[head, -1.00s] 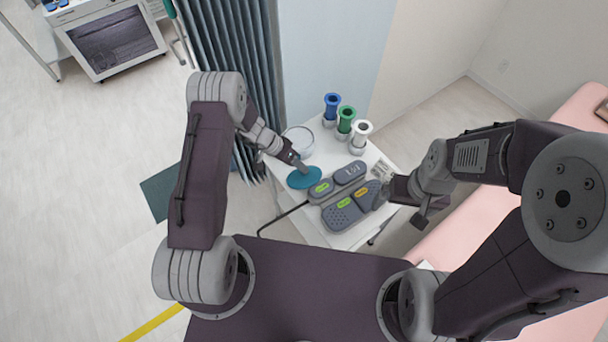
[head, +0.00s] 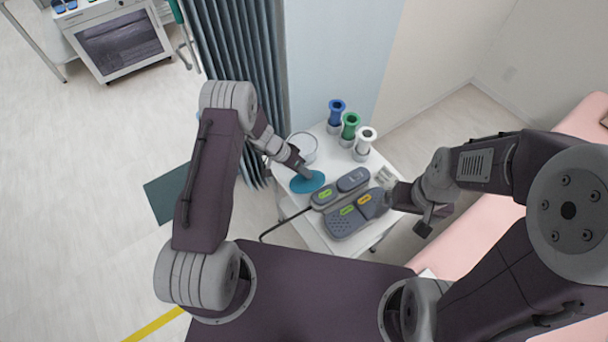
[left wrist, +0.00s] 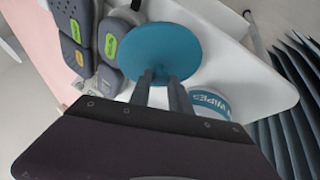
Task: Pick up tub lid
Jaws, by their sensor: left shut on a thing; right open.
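The tub lid (head: 307,182) is a flat teal disc at the left part of the small white table. Whether the lid touches the table top I cannot tell. The white tub (head: 303,147) stands just behind it, and its wipes label (left wrist: 210,103) shows in the left wrist view. My right gripper (head: 425,222) is open and apart from the lid, at the table's right side.
Grey devices with green and yellow labels (head: 348,210) lie right of the lid. Blue (head: 336,108), green (head: 350,121) and white (head: 366,138) topped holders stand at the table's back. A curtain (head: 240,60) hangs at left; a pink bed (head: 478,232) is at right.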

